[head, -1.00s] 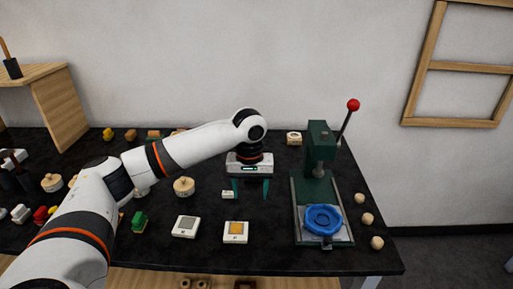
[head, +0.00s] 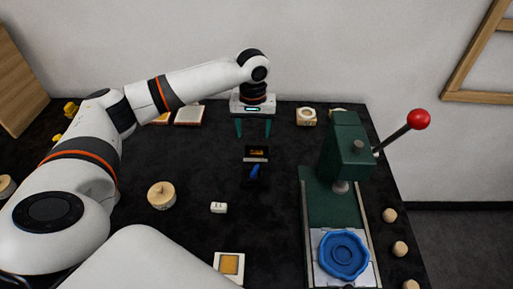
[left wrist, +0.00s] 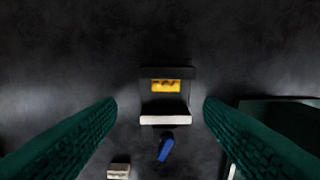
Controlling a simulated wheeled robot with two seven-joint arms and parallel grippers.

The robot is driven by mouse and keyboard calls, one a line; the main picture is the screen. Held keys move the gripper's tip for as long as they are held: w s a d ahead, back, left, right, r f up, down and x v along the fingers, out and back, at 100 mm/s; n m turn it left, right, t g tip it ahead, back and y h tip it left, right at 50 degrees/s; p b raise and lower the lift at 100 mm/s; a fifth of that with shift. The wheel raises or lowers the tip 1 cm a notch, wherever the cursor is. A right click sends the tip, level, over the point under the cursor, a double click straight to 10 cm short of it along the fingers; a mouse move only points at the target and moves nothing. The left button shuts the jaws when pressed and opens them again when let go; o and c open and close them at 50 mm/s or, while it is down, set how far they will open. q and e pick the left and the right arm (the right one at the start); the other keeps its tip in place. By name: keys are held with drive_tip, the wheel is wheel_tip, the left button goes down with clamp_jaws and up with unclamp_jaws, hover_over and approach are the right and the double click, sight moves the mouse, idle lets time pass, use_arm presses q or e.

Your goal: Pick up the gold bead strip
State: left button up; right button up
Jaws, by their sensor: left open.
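The gold bead strip (head: 257,153) is a small yellow piece in a dark holder with a pale front edge, toward the back of the black table. In the left wrist view the strip (left wrist: 173,86) shows near the middle, between the lines of the two fingers. My left gripper (head: 253,136) has its green fingers apart, pointing down, at the strip's far side in the head view. Nothing is between the fingertips (left wrist: 160,103). How high they are above the strip I cannot tell. My right gripper is not in view.
A blue piece (head: 255,170) lies just in front of the holder. A green press (head: 347,150) with a red-knobbed lever and blue dish (head: 343,255) stands at the right. A small white block (head: 219,207) and a round wooden pot (head: 161,195) are nearer. Dark table is clear between.

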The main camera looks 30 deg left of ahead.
sight(256, 153)
use_arm(q)
drive_tip(key=f, duration=0.2)
drive_tip(key=shift+s+d+f, duration=0.1)
drive_tip(key=shift+s+f, duration=0.1)
drive_tip(key=shift+f, duration=0.1)
drive_tip(key=shift+w+f, duration=0.15)
drive_tip(key=shift+f, duration=0.5)
drive_tip(key=f, duration=0.1)
drive_tip(key=f+p, duration=0.1)
drive_tip(key=f, duration=0.2)
drive_tip(key=shift+w+d+f, duration=0.15)
drive_tip(key=shift+w+d, duration=0.05)
drive_tip(key=shift+d, duration=0.1)
drive_tip(key=shift+f, duration=0.35)
drive_tip(key=shift+c, duration=0.5)
drive_tip(key=c, duration=1)
drive_tip(key=shift+o, duration=0.2)
